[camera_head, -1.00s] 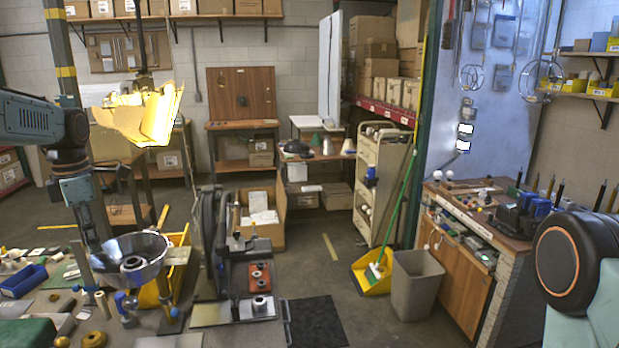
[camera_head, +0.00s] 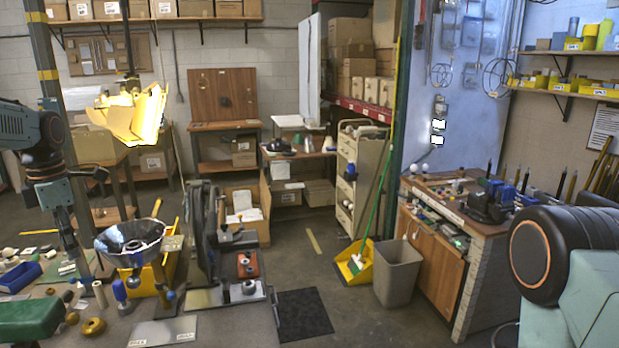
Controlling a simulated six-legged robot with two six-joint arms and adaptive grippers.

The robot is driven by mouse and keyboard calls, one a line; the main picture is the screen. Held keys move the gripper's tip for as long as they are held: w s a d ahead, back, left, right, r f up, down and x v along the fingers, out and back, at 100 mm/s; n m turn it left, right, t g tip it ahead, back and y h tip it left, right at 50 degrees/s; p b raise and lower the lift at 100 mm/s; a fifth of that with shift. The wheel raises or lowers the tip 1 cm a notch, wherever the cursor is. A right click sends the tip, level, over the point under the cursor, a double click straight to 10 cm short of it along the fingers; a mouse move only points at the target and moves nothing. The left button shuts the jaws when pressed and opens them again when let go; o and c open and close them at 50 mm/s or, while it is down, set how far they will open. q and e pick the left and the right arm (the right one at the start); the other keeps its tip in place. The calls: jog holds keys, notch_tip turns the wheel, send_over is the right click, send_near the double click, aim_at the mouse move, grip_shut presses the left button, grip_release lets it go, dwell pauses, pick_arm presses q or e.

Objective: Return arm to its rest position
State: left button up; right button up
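My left arm comes in at the left edge, and its gripper (camera_head: 78,252) points down over the bench, just left of the shiny metal lamp shade (camera_head: 130,238). The gripper looks apart from the shade, and I see nothing held in it. Its fingers are too small and dark to tell whether they are open. The shade sits bowl-like, wide side up, with a ring-like part in its middle. My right arm shows only as a large dark joint and pale link at the right edge. Its gripper is out of view.
Beside the shade stand a yellow bin (camera_head: 156,280) and a dark press-like fixture (camera_head: 205,235). A blue tray (camera_head: 20,277), a brass ring (camera_head: 92,326) and a flat metal plate (camera_head: 162,332) lie on the bench.

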pick_arm(q)
jog(key=s+d+f+m, duration=0.3)
jog(key=d+f+m, duration=0.5)
jog(key=f, duration=0.5)
jog(key=s+d+f+m, duration=0.45)
jog(key=d+f, duration=0.55)
jog(key=f, duration=0.3)
jog(key=s+d+f+m, duration=0.4)
jog(key=s, duration=0.4)
jog(key=s+d+f+m, duration=0.3)
jog(key=s+f+m, duration=0.2)
jog(key=s, duration=0.3)
jog(key=s+d+r+m, duration=0.2)
jog(key=s+m, duration=0.4)
jog(key=s, duration=0.9)
notch_tip(320, 180, down, 26)
jog(key=b, duration=2.5)
jog(key=shift+w, duration=0.4)
jog(key=shift+r, duration=0.1)
